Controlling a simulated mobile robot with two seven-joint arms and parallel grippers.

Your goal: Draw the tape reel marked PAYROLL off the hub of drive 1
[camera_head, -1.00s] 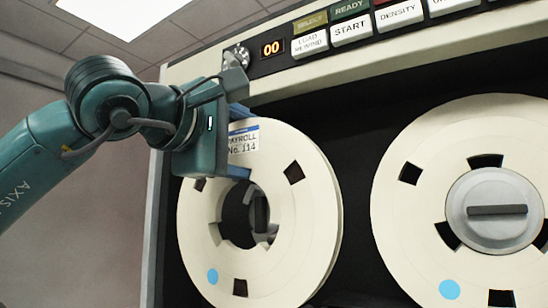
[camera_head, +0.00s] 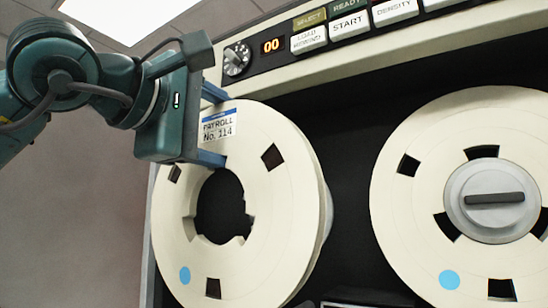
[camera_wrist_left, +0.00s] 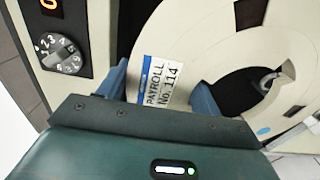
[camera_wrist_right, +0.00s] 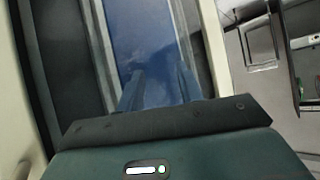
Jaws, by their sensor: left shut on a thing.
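The cream PAYROLL No. 114 reel (camera_head: 285,200) stands near upright in front of the drive's dark face, at the left in the head view. My left gripper (camera_head: 213,125) is shut on its upper left rim, one finger above and one below the label. The left wrist view shows the same reel (camera_wrist_left: 215,40) between the fingers (camera_wrist_left: 160,92). The reel's centre hole looks dark in the head view, with no hub showing in it. A grey hub part (camera_wrist_left: 268,80) shows through the hole in the left wrist view. My right gripper (camera_wrist_right: 158,90) has its fingers apart.
A second cream reel (camera_head: 400,220) sits on a grey hub (camera_head: 492,205) to the right. Above are a knob (camera_head: 236,60), a 00 display (camera_head: 271,46) and buttons (camera_head: 348,25). A blue surface (camera_wrist_right: 145,35) lies before my right gripper.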

